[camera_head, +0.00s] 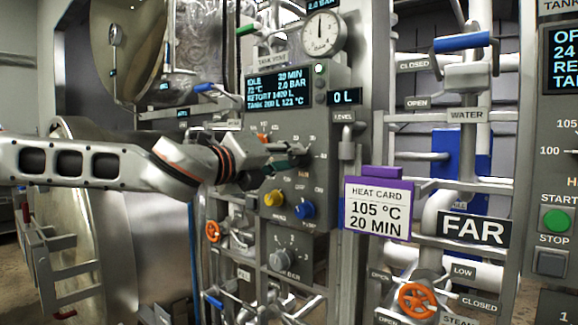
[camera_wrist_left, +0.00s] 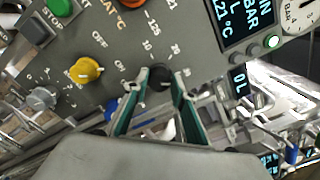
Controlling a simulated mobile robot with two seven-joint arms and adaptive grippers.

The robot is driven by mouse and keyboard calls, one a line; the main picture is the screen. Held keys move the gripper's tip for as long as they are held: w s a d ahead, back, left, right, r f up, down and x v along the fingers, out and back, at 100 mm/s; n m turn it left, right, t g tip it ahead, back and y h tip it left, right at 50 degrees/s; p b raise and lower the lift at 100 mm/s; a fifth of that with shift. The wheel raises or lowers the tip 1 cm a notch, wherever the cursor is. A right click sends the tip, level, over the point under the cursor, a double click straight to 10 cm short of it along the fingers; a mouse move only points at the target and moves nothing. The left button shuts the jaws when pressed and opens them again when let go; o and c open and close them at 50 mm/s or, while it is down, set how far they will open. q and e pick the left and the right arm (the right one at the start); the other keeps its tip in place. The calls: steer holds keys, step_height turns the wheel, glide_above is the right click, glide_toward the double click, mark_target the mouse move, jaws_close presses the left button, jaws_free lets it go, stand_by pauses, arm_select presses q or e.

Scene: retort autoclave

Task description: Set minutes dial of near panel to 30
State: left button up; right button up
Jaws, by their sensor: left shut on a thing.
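The near panel (camera_head: 325,160) has a lit display (camera_head: 277,85) with an idle line and a minutes figure too blurred to read surely. My left gripper (camera_head: 284,162) is at the panel face, above the yellow and blue knobs. In the left wrist view, its green-padded fingers (camera_wrist_left: 160,92) stand on both sides of a dark dial (camera_wrist_left: 160,76) and are shut on it. Numbers of a scale ring this dial, which fits the minutes dial. Its pointer cannot be made out. In the head view the fingers mostly hide the dial. My right gripper is not in view.
A yellow knob (camera_head: 273,199) and a blue knob (camera_head: 304,210) sit just below the gripper. A grey knob (camera_head: 281,259) is lower. A heat card (camera_head: 377,208) reads 105 °C, 20 MIN. Pipes and an orange handwheel (camera_head: 417,300) stand to the right.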

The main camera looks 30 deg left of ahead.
arm_select(q)
steer(key=shift+n, duration=0.6)
steer(key=shift+b, duration=0.3)
steer(key=o, duration=1.1)
steer(key=shift+s, duration=0.1)
steer(key=shift+s+a, duration=0.15)
steer(key=shift+s, duration=1.8)
steer(key=shift+s+a, duration=0.2)
steer(key=shift+s, duration=1.8)
steer(key=shift+s+a, duration=0.15)
steer(key=shift+s, duration=1.8)
